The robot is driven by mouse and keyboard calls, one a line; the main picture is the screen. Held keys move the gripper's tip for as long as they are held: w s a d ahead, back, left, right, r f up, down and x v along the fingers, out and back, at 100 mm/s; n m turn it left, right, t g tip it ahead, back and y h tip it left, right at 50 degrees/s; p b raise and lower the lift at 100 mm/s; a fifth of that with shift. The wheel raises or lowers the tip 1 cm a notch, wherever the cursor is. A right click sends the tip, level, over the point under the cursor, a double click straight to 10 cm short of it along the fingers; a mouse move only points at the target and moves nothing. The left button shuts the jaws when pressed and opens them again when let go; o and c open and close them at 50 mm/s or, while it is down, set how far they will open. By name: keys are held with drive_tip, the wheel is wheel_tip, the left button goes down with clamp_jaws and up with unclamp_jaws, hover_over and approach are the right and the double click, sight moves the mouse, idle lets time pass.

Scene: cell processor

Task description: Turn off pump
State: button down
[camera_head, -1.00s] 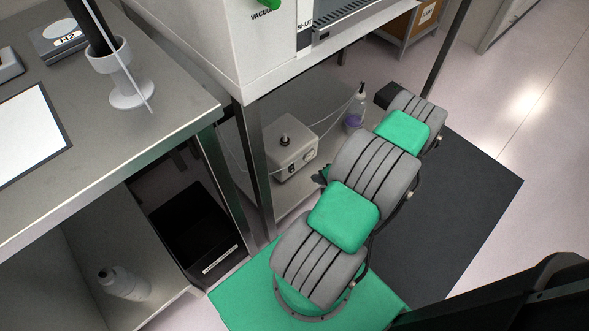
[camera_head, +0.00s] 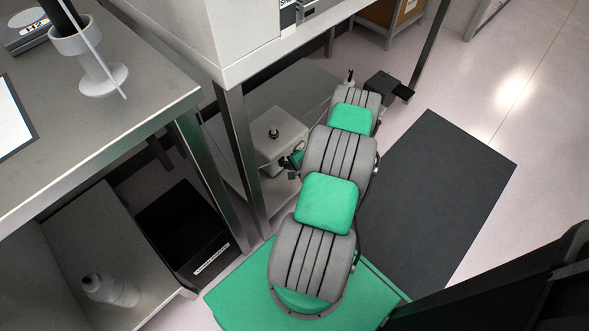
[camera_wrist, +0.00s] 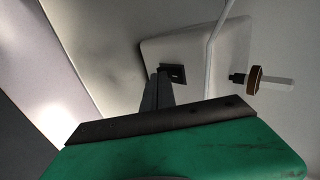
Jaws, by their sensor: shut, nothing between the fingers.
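The pump (camera_head: 280,131) is a pale box with a dark knob on top, on the low shelf under the white cabinet. It also shows in the wrist view (camera_wrist: 205,48), with a small black switch (camera_wrist: 173,74) on its face. A brass and white fitting (camera_wrist: 265,80) sticks out to the right of the switch. My gripper (camera_wrist: 160,78) is shut and empty, its fingertips close to the switch. I cannot tell whether they touch it. In the head view my gripper (camera_head: 287,161) is beside the pump's front, partly hidden by my arm.
The white cabinet (camera_head: 240,70) overhangs the shelf, and a metal leg (camera_head: 240,150) stands left of the pump. A pale tube (camera_wrist: 214,45) crosses in front of the pump. A black bin (camera_head: 190,235) is at lower left.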

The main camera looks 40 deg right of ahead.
drive_tip(key=shift+w+f+b, duration=0.1)
drive_tip(key=shift+f+b, duration=0.35)
drive_tip(key=shift+b, duration=0.35)
wheel_tip(320, 180, up, 2)
drive_tip(key=shift+r+p, duration=0.2)
drive_tip(key=shift+p, duration=0.7)
drive_tip(key=s+f+p+v, duration=0.1)
drive_tip(key=p+v, duration=0.3)
drive_tip(key=v, duration=0.9)
drive_tip(key=shift+s, duration=0.4)
